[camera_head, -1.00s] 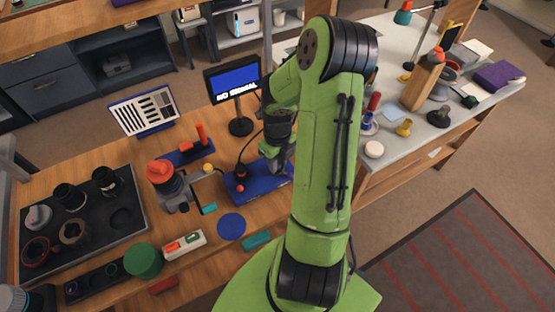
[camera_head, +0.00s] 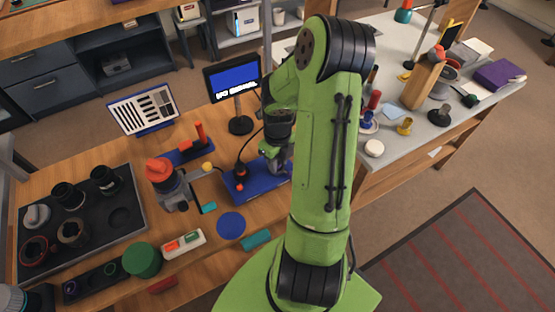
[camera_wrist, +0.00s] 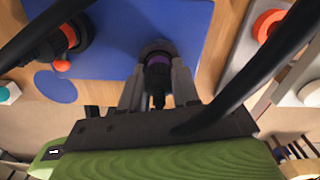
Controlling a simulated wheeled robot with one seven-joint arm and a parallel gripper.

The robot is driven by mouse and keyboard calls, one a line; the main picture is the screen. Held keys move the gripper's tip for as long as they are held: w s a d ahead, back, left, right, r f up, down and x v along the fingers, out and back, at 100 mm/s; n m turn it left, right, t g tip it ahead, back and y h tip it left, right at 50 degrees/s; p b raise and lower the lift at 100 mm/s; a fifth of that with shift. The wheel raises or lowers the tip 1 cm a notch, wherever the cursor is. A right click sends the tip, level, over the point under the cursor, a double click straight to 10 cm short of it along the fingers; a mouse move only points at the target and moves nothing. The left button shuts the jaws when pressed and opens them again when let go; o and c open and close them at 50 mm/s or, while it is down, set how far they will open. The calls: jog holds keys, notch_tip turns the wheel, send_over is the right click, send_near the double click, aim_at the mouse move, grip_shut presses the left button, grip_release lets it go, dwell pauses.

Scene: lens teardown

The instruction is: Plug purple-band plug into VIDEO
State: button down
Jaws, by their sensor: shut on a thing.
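My gripper (camera_wrist: 158,88) is shut on a dark plug with a purple band (camera_wrist: 156,63) in the wrist view. The plug's far end meets a dark grey round part (camera_wrist: 157,46) over a blue board (camera_wrist: 110,70); I cannot tell whether it is seated in it. No VIDEO label is readable. In the head view, my gripper (camera_head: 274,156) is over the right part of the blue board (camera_head: 250,188), and the plug is hidden there. A small monitor (camera_head: 234,79) behind the board has a blue screen with white text like "NO SIGNAL".
A dark round fitting with an orange-red part (camera_wrist: 68,36) stands left of my gripper in the wrist view. In the head view, an orange-topped grey device (camera_head: 165,180) and a black tray (camera_head: 80,225) stand left. A cluttered white-topped table (camera_head: 400,150) is at right.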

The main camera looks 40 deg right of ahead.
jog(key=shift+s+a+f+b, duration=0.15)
jog(key=shift+s+f+b, duration=0.2)
jog(key=shift+f, duration=0.1)
dwell(0.5)
jog(key=c, duration=0.8)
grip_release()
jog(key=shift+o, duration=0.2)
jog(key=shift+w, duration=0.1)
jog(key=shift+r, duration=0.1)
notch_tip(320, 180, up, 16)
jog(key=p, duration=0.4)
jog(key=shift+d+r, duration=0.2)
jog(key=shift+d, duration=0.1)
jog(key=shift+w, duration=0.1)
